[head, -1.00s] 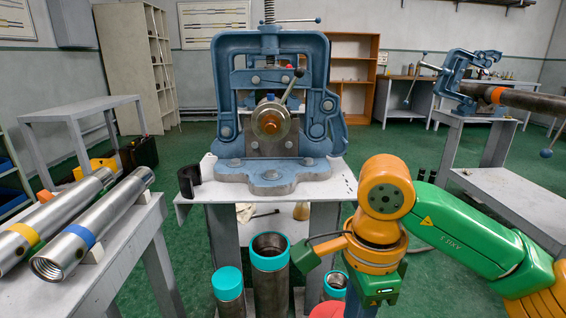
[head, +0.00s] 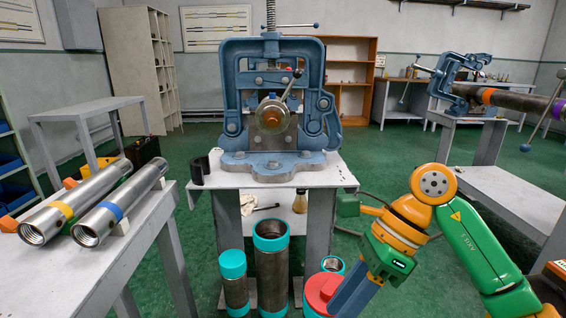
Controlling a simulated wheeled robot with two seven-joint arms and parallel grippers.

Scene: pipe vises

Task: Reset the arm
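My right arm, green and orange, comes in from the right. Its gripper (head: 352,298) is a blue-grey body pointing down and to the left, low in the head view. It overlaps the right side of a red round-topped piece (head: 318,292) among the floor pipes; I cannot tell whether they touch. The fingertips do not show clearly, so I cannot tell if it is open or shut. My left arm and gripper are not in view.
A blue pipe vise (head: 272,160) stands on the central stand (head: 325,180). Turquoise-banded pipes (head: 271,275) stand below it. Two steel pipes (head: 125,205) lie on the left bench (head: 140,235). Another vise (head: 462,80) holds a pipe at right.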

